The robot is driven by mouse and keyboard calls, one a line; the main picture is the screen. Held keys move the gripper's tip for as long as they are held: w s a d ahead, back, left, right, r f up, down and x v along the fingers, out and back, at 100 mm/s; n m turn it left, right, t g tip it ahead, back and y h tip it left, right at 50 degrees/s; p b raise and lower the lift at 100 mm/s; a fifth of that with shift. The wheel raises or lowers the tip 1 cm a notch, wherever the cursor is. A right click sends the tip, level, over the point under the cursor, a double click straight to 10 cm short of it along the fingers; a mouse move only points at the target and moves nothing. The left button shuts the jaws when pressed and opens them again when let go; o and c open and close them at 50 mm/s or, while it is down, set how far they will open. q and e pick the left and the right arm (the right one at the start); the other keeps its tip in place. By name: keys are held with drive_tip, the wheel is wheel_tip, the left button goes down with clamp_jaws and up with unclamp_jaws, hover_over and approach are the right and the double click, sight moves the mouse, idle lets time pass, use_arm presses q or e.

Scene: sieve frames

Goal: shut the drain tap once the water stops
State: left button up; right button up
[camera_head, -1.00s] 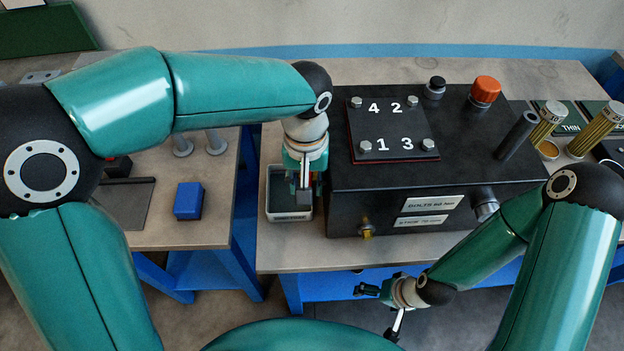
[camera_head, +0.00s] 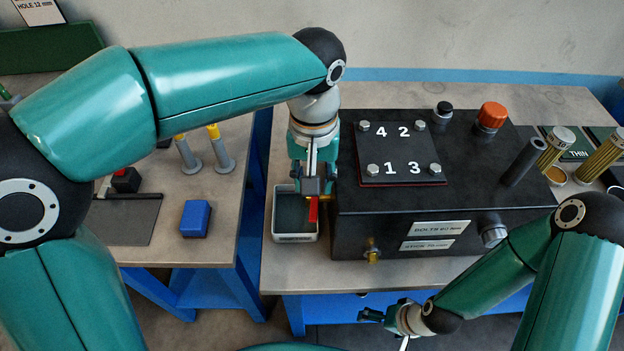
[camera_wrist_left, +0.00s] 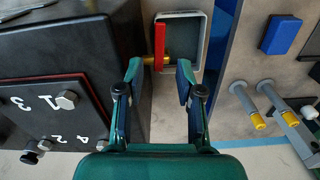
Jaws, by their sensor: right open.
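The drain tap's red lever (camera_head: 313,211) shows below my left gripper (camera_head: 316,184), at the left side of the black box (camera_head: 350,225). In the left wrist view the red lever (camera_wrist_left: 160,39) lies at a right angle to its brass stub (camera_wrist_left: 155,61), over the edge of a pale tray (camera_wrist_left: 199,46). My left gripper (camera_wrist_left: 158,78) is open and empty there, its fingers apart with the tap beyond the tips. No running water can be made out.
The tray (camera_head: 296,238) stands close to the box's left side. A brass fitting (camera_head: 372,254) sticks out of the box's front. A blue block (camera_head: 196,218) and bolts (camera_head: 220,150) are on the left table, across a gap. An orange knob (camera_head: 491,116) tops the box.

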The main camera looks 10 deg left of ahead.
use_arm(q)
drive_tip(key=shift+a+f, duration=0.1)
drive_tip(key=shift+a, duration=0.15)
drive_tip(key=shift+c, duration=1.3)
drive_tip(key=a+n+h, duration=0.1)
drive_tip(key=a+n, duration=0.1)
drive_tip(key=s+a+f+n+g+h, duration=0.1)
drive_tip(key=a+n, duration=0.1)
drive_tip(key=n, duration=0.1)
drive_tip(key=a+f+n+h, duration=0.1)
drive_tip(key=a+n+h, duration=0.1)
drive_tip(key=shift+s+a+f+n+g+b, duration=0.1)
drive_tip(key=shift+s+a+n+g+b, duration=0.2)
drive_tip(key=shift+a+g+b, duration=0.1)
clamp_jaws()
drive_tip(key=a+n+t+h, duration=0.2)
drive_tip(key=a+n+h, duration=0.3)
drive_tip(key=a+n, duration=0.3)
drive_tip(key=n, duration=0.2)
approach(314, 206)
drive_tip(key=s+d+f, duration=0.1)
drive_tip(key=d+f, duration=0.2)
drive_tip(key=f, duration=0.3)
drive_tip(key=shift+s+d+t+b, duration=0.3)
drive_tip(key=shift+d, duration=0.1)
drive_tip(key=shift+d, duration=0.1)
